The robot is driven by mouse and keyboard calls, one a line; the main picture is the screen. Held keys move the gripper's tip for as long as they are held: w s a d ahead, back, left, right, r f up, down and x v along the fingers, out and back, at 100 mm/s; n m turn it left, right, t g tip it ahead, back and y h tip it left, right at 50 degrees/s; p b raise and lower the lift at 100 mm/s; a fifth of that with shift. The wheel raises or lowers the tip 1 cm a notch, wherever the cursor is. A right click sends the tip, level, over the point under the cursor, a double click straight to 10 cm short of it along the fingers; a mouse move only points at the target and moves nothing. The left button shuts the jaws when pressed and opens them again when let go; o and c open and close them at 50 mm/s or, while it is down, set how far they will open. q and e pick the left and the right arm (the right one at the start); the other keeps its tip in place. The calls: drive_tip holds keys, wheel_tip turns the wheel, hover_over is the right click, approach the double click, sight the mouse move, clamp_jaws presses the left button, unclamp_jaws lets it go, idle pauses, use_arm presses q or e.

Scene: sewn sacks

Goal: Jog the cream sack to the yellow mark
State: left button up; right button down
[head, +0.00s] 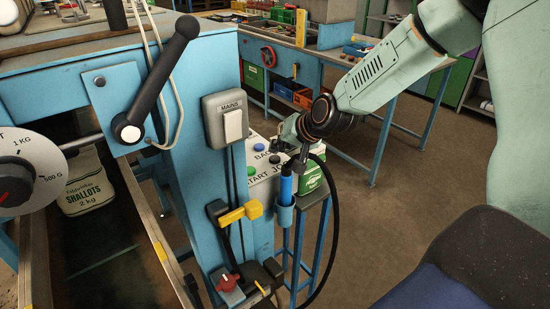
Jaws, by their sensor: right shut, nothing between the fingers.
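The cream sack (88,186), printed "SHALLOTS 2 kg", stands in the channel of the blue machine at the left; the dial hides part of it. A small yellow mark (160,251) is on the channel's near side rail, nearer to me than the sack. My right gripper (298,164) is shut and empty, pointing down at the grey control box (258,172) beside the JOG label. It hides the button there, so I cannot tell whether it touches it. A blue button (259,147) and a green button (250,170) show. My left gripper is out of view.
A black-handled lever (158,78) and a dial (20,178) stand in front of the channel. A MAINS switch (232,122), a yellow lever (240,213) and a blue tool (286,188) in a holder are near the box. Open floor lies to the right.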

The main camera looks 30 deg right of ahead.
drive_tip(key=shift+w+f, duration=0.1)
drive_tip(key=shift+w, duration=0.05)
drive_tip(key=shift+f, duration=0.1)
idle(0.4)
drive_tip(key=shift+f+b, duration=0.3)
drive_tip(key=shift+b, duration=0.1)
